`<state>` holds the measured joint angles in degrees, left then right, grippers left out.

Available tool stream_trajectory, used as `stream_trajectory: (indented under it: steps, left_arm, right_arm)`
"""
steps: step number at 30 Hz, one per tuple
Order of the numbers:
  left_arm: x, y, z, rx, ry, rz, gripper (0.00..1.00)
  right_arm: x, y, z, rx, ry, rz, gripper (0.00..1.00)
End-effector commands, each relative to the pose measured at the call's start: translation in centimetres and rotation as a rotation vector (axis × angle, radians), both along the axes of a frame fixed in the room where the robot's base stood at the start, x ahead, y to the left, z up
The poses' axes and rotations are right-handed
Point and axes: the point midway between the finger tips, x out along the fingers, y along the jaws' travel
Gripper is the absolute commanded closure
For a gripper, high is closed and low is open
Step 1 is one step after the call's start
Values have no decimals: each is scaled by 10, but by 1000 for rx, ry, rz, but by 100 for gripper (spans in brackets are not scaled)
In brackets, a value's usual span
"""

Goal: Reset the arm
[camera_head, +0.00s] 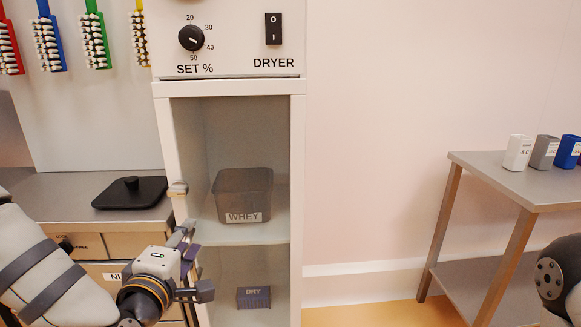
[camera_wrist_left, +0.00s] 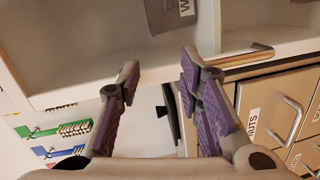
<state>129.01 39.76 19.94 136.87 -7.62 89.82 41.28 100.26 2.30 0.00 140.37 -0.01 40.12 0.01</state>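My left gripper (camera_head: 190,264) is in front of the lower left edge of the white cabinet (camera_head: 298,190). In the left wrist view the gripper (camera_wrist_left: 158,95) has its purple-padded fingers spread wide, with nothing held between them.
A grey WHEY bin (camera_head: 243,184) stands on the cabinet shelf, with a DRY box (camera_head: 253,298) below. A black lidded item (camera_head: 131,192) lies on the left counter. A steel table (camera_head: 475,163) with several cups is at the right. Floor between cabinet and table is clear.

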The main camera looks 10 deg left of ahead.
Motion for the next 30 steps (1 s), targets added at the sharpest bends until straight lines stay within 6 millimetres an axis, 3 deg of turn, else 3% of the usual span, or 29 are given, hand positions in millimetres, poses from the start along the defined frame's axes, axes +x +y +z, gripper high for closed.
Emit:
stream_trajectory:
  steps: [1,2,3,5,6,8,9,12,15,18,21,30]
  left_arm:
    - [-11,-17,-38,79,122,-79,67]
    - [-21,-27,-63,137,207,-136,67]
    - [-40,-40,-98,216,327,-222,67]
    - [-73,-55,-147,329,498,-356,67]
    - [-100,-62,-176,401,608,-450,67]
    - [-145,-68,-216,504,769,-598,67]
    - [-178,-69,-237,567,871,-700,67]
    - [-257,-64,-274,695,1095,-948,67]
    - [-318,-53,-289,777,1254,-1149,67]
    - [-352,-44,-292,816,1339,-1270,67]
    - [-363,-41,-292,826,1368,-1314,67]
    - [-363,-42,-292,824,1366,-1311,67]
  right_arm:
    - [0,0,0,0,2,0,100]
    - [0,0,0,0,2,0,100]
    - [0,0,0,0,2,0,100]
    - [0,0,-1,0,2,0,100]
    - [0,0,-1,0,2,0,100]
    - [0,0,0,0,2,0,100]
    - [0,0,0,0,2,0,100]
    - [0,0,0,0,1,0,100]
    - [0,0,0,0,1,0,100]
    - [0,0,0,0,1,0,100]
    - [0,0,0,0,1,0,100]
    - [0,0,0,0,1,0,100]
